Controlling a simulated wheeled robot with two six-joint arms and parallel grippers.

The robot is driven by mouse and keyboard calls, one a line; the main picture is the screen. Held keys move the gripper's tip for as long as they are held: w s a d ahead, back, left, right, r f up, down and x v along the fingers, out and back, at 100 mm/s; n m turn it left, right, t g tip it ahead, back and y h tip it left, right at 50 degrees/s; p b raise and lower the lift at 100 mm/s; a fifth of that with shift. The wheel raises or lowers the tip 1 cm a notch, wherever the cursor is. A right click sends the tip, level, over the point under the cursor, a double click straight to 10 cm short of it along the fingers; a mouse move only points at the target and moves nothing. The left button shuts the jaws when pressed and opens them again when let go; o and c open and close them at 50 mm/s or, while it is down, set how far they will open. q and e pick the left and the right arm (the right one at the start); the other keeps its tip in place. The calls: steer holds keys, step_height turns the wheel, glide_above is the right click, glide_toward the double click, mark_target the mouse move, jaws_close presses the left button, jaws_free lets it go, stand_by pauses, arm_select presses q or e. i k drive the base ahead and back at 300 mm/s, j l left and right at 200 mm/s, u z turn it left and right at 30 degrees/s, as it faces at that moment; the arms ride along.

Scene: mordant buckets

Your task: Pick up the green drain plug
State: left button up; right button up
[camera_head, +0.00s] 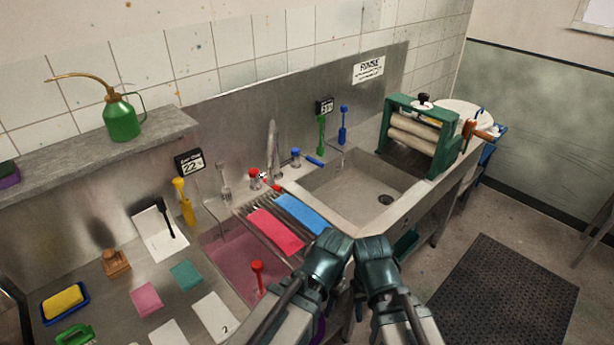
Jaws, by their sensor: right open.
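A green upright piece with a narrow handle (321,133) stands at the back of the sink, against the steel splashback. It looks like the green drain plug, but its lower end is too small to make out. My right gripper (372,246) is open at the front edge of the sink, well short of the green piece and lower right of it. My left gripper (334,242) is close beside it on the left. Its fingers do not show clearly, so its opening cannot be told. Neither gripper touches the green piece.
A similar blue piece (343,125) stands right of it. The sink basin (350,190) has an open drain (386,199). A green-framed roller wringer (415,135) is at right. A rack with pink (275,231) and blue cloths (302,214) lies left. The faucet (272,150) rises behind.

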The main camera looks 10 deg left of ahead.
mark_target(320, 151)
steer(key=l, duration=0.5)
steer(key=i+l, duration=0.1)
steer(key=l, duration=0.4)
steer(key=i+l, duration=0.6)
steer(key=l, duration=0.2)
steer(key=i+l, duration=0.3)
steer(key=l, duration=0.15)
steer(key=i+u, duration=0.1)
steer(key=i, duration=0.65)
steer(key=i+j, duration=0.2)
steer(key=i, duration=0.1)
